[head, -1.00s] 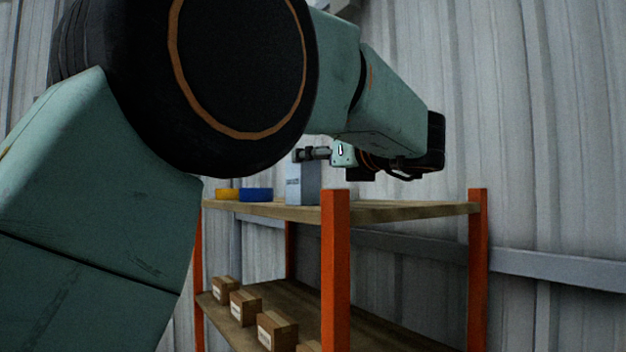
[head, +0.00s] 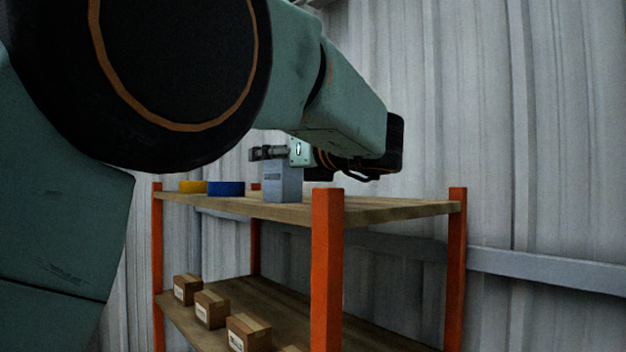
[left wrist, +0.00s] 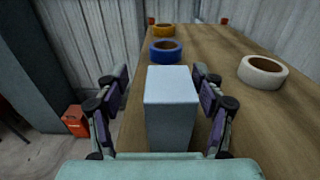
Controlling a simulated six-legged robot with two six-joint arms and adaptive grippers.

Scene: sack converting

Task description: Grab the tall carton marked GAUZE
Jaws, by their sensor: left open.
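The tall pale blue-grey carton (head: 284,184) stands upright on the top shelf, with a small dark label on its face too blurred to read. It also shows in the left wrist view (left wrist: 169,105), seen from above. My left gripper (head: 265,153) is at the level of the carton's top in the head view. In the left wrist view my left gripper (left wrist: 160,80) is open, with one finger on each side of the carton. A narrow gap shows on the left; I cannot tell whether the right finger touches. My right gripper is in neither view.
On the top shelf (head: 390,208) stand a blue tape roll (head: 226,188), a yellow roll (head: 192,186) and a white roll (left wrist: 262,75). Several small brown boxes (head: 211,308) sit on the lower shelf. An orange post (head: 327,260) rises at the near corner.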

